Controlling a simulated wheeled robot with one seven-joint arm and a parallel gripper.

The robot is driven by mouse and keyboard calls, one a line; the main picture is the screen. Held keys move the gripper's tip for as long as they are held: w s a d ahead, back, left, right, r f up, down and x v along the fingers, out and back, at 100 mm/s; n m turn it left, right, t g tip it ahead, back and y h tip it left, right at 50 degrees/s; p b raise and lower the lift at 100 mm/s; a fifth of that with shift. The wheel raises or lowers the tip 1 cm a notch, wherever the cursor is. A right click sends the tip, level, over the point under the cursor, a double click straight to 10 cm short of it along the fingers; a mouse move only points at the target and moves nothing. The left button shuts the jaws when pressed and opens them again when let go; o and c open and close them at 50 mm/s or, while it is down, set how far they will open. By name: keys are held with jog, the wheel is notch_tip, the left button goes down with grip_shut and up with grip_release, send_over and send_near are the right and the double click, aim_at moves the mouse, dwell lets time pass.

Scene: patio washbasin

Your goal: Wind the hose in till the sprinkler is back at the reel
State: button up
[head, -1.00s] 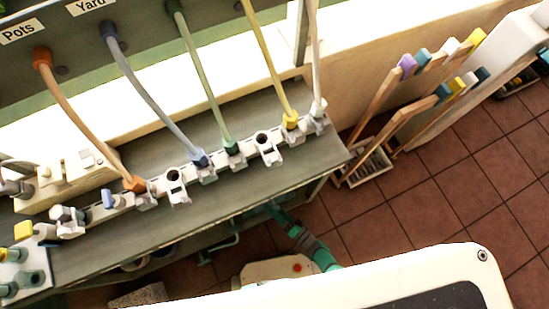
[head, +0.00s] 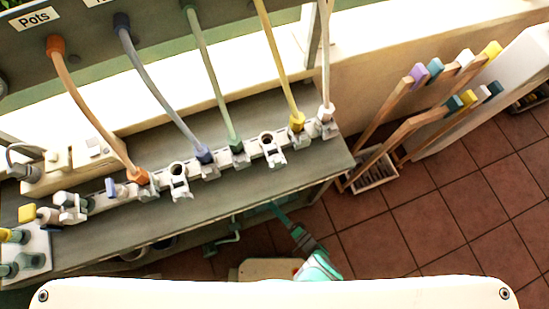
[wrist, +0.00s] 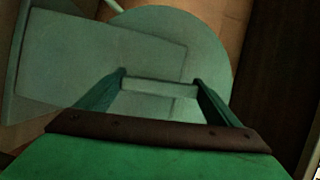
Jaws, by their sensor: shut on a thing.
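In the wrist view, my gripper (wrist: 160,88) has its two green fingers closed on the ends of a pale bar-like grip (wrist: 160,89). Behind it is a round pale-green disc (wrist: 210,42), which looks like the side of the reel. A flat pale-green plate (wrist: 90,65) lies over or beside the disc. In the head view, my teal gripper (head: 278,212) reaches under the front edge of the bench, and what it holds is hidden there. I cannot make out the sprinkler or its hose in either view.
A grey bench (head: 330,160) carries a row of white valves, with coloured hoses running up to a labelled wall panel (head: 80,40). A bent teal rod (head: 224,240) shows under the bench. Wooden-handled tools stand in a crate (head: 375,172) at right. Tiled floor (head: 430,215) is clear.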

jog(key=shift+w, duration=0.15)
jog(key=o, duration=1.4)
